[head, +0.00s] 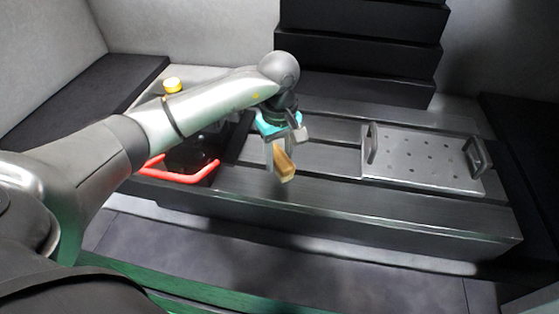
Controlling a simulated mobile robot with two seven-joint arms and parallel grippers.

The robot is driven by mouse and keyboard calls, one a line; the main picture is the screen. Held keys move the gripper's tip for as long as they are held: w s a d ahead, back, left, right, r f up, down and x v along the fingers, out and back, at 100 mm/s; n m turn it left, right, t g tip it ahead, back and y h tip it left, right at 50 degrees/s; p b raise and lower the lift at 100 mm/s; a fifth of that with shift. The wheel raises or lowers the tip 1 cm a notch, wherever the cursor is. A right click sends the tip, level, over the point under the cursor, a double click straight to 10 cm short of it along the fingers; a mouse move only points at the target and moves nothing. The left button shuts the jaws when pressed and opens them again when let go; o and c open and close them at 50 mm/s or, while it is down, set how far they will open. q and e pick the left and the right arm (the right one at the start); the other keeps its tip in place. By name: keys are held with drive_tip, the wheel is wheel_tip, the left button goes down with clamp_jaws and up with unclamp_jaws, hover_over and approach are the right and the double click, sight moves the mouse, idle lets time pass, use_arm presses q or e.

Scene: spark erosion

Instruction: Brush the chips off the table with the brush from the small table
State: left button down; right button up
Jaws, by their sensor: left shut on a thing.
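My left gripper (282,148) reaches in from the left over the dark slotted machine table (330,200). It is shut on a brush with a wooden, tan-brown body (285,167). The brush is tilted and hangs over the left-middle part of the table; its bristles cannot be made out. I cannot tell whether it touches the surface. No chips can be clearly made out on the table, and my arm hides part of its left side. My right gripper is not in view.
A perforated metal plate (425,160) with two upright handles lies on the table's right part. A black stepped column (360,45) rises behind. The table's front edge is clear.

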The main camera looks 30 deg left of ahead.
use_arm(q)
drive_tip(key=shift+a+r, duration=0.1)
drive_tip(key=shift+r, duration=0.55)
drive_tip(key=shift+r+p, duration=1.1)
drive_tip(key=shift+r, duration=0.35)
